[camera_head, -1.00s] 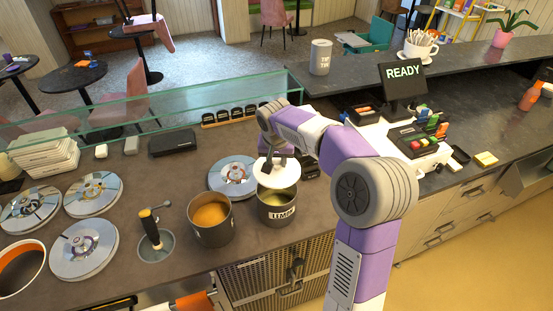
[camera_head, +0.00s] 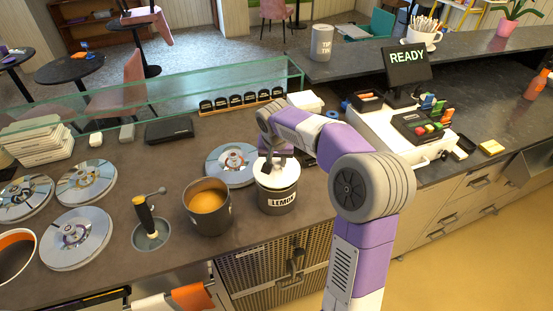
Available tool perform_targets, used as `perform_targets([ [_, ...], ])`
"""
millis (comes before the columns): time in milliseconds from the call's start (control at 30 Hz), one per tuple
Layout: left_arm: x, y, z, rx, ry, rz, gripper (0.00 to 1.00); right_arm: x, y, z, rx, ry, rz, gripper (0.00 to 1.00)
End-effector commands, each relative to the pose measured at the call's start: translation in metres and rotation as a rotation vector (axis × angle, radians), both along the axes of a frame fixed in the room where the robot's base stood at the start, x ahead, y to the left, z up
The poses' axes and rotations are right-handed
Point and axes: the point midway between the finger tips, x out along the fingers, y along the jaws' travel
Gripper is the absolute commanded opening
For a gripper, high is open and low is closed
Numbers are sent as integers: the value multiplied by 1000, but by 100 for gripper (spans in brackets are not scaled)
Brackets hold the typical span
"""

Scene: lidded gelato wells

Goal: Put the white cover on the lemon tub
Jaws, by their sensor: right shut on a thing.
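The lemon tub (camera_head: 268,203) is a dark metal tub with a white LEMON label, standing at the counter's front edge. The round white cover (camera_head: 265,177) lies about level over its mouth and hides the inside. It appears to touch the rim; I cannot tell whether it is fully seated. My right gripper (camera_head: 277,162) is shut on the top of the cover, and its fingertips are partly hidden by my arm. My left gripper is not in view.
An open tub of orange gelato (camera_head: 209,207) stands just left of the lemon tub. A silver disc lid (camera_head: 230,165) lies behind it, and more lids (camera_head: 76,238) lie at left. A scoop (camera_head: 146,216) stands in a round well. A glass guard (camera_head: 190,92) runs behind.

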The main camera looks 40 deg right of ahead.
Motion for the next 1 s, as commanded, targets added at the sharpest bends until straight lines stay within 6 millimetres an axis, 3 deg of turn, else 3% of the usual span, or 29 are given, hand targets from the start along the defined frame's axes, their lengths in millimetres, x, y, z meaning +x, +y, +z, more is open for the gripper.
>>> perform_targets([
  [1000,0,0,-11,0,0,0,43,0,0,-14,0,0,0,0],
])
